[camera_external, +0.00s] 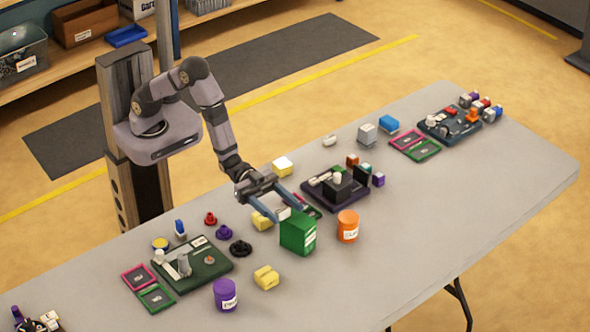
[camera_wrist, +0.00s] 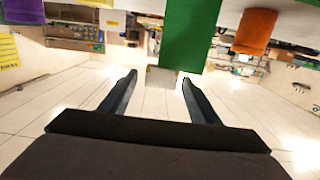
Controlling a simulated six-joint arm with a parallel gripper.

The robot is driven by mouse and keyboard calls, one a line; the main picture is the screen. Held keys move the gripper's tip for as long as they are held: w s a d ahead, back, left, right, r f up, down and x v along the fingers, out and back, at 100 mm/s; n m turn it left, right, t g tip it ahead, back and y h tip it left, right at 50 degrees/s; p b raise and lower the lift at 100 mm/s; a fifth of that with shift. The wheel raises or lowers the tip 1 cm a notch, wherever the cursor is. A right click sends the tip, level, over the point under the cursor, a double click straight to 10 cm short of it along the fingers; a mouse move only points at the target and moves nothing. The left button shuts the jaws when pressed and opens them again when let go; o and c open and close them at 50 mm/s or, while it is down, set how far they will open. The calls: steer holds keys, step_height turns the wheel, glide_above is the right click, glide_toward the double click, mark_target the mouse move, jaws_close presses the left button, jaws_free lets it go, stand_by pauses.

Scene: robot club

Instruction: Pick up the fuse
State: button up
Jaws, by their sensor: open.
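My gripper (camera_external: 291,211) is open, low over the middle of the table, with its fingers pointing at a green box (camera_external: 298,237). In the wrist view the gripper (camera_wrist: 158,77) has its two dark fingers well apart. A small pale grey block (camera_wrist: 160,77) shows between the fingertips there, in front of the green box (camera_wrist: 190,35). A small whitish piece (camera_external: 284,214) shows by the fingertips in the external view. It may be the same block. No piece can be told for sure as the fuse; I cannot tell whether this one is it.
An orange jar (camera_external: 348,228) stands right of the green box. Yellow blocks (camera_external: 262,219) lie close to the gripper. A dark tray with parts (camera_external: 313,199) is behind it. A purple jar (camera_external: 225,295) and green board (camera_external: 215,270) are at left. The right front table is clear.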

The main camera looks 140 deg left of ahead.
mark_target(285, 210)
steer(key=shift+w, duration=0.1)
steer(key=c, duration=1.2)
steer(key=shift+r, duration=0.2)
steer(key=shift+r+b, duration=0.5)
steer(key=shift+r, duration=4.3)
steer(key=shift+w+a+f+b, duration=0.2)
steer(key=shift+w+b, duration=0.05)
steer(key=shift+b, duration=0.4)
steer(key=shift+w+a+f+b, duration=0.45)
steer(key=shift+f+b, duration=0.3)
steer(key=shift+f, duration=0.2)
steer(key=shift+w+a+f+b, duration=0.4)
steer(key=shift+f+b, duration=0.3)
steer(key=shift+f, duration=0.25)
steer(key=shift+w+a+f+b, duration=0.35)
steer(key=shift+a+f+b, duration=0.1)
steer(key=shift+f+b, duration=0.4)
